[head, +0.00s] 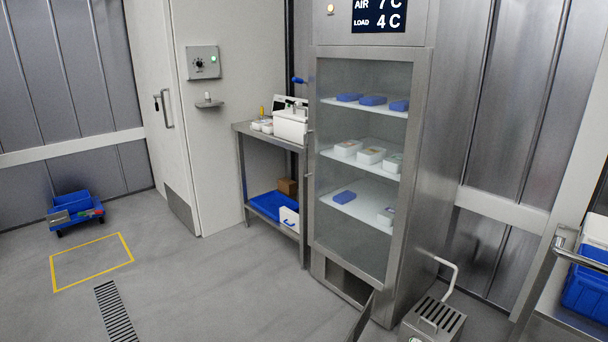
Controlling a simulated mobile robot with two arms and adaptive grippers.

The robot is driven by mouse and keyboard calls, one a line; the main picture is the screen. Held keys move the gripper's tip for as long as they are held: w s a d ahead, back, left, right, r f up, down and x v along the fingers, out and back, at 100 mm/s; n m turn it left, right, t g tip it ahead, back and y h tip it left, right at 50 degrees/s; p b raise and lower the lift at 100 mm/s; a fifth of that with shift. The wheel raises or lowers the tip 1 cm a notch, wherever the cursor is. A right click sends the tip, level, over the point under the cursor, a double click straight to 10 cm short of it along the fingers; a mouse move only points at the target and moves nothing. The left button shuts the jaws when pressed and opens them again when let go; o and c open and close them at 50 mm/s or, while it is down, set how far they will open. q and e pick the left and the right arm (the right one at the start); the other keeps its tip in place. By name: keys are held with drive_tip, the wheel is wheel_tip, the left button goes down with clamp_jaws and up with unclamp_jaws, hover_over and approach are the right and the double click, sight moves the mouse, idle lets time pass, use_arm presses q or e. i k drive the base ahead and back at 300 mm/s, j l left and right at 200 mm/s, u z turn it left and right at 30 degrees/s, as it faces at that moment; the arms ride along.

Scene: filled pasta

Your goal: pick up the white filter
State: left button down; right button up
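I cannot single out the white filter for certain. A white box with a blue mark (289,219) stands at the front of the lower shelf of the steel table; I cannot tell whether it is the filter. A low opening (349,284) at the foot of the glass-fronted cabinet is dark inside, and a grey panel (362,318) stands out from its right side. What is inside the opening is hidden in shadow. Neither of my grippers is in view.
The tall cabinet (428,180) holds blue packs and white tubs on shelves behind glass. A slotted steel box (433,320) stands at its right foot. A blue trolley (75,212) stands at the far left. The floor (215,290) in front is clear.

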sight(290, 218)
drive_tip(key=i+j+u, duration=0.25)
drive_tip(key=i+u, duration=0.15)
drive_tip(key=i, duration=0.15)
drive_tip(key=i+u, duration=0.4)
drive_tip(key=i, duration=0.2)
drive_tip(key=i+l+u, duration=0.1)
drive_tip(key=i+u, duration=0.35)
drive_tip(key=i, duration=0.15)
